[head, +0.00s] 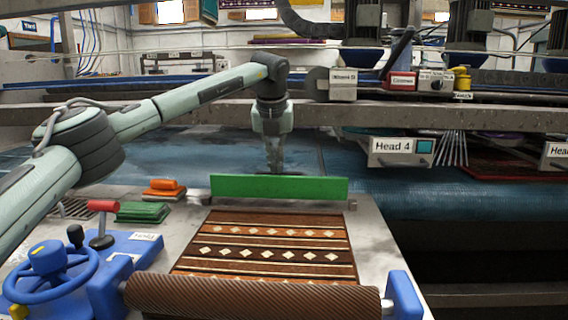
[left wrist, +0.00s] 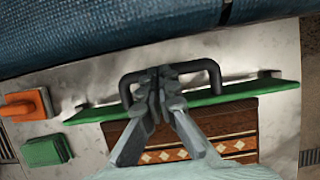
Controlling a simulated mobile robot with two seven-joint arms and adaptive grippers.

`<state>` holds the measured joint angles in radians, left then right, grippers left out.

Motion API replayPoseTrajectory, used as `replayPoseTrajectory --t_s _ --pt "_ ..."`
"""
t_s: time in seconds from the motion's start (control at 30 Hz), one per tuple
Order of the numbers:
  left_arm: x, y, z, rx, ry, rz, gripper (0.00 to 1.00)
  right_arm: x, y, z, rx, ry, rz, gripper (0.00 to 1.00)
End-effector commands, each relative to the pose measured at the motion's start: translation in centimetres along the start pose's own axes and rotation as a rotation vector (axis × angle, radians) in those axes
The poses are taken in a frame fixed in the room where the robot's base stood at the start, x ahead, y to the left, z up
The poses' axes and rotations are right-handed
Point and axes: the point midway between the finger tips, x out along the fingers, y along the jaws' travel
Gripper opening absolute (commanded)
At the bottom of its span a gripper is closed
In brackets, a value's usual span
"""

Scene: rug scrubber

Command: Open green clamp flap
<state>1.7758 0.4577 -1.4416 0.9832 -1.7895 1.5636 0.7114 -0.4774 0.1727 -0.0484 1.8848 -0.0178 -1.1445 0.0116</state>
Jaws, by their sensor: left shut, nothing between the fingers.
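The green clamp flap (head: 278,188) stands tilted up as a long bar across the far end of the patterned rug (head: 265,242). In the left wrist view the flap (left wrist: 235,93) is seen from above, with a dark bar handle (left wrist: 213,70) along it. My right gripper is not in view.
A blue handwheel (head: 48,272) and a red-knobbed lever (head: 102,222) stand at the left. Green pads (head: 142,212) and an orange block (head: 164,187) lie beside the flap. The Head 4 box (head: 400,152) hangs at the right.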

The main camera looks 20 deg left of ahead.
Motion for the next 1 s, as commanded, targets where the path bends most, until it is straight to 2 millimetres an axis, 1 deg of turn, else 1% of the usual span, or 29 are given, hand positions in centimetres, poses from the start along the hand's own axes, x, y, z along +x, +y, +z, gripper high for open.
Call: replayPoseTrajectory --t_s 0.2,0.6,0.73,0.87,0.97,1.0 --pt "0.1 0.7 0.1 -0.001 0.000 0.000 0.00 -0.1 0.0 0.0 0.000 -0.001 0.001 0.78" --pt "0.1 0.7 0.1 0.000 0.000 0.000 0.00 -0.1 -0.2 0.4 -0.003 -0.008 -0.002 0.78" --pt "-0.1 0.7 0.1 0.000 0.000 0.000 0.00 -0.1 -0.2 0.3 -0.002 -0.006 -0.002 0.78" --pt "-1.6 0.7 0.1 0.000 -0.002 -0.001 0.00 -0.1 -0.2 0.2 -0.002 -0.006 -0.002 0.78" --pt "-3.5 0.7 0.2 0.000 -0.003 -0.002 0.00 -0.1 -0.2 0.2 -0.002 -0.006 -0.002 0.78" --pt "-4.5 0.7 0.2 0.000 -0.004 -0.003 0.00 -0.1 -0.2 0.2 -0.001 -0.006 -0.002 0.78"
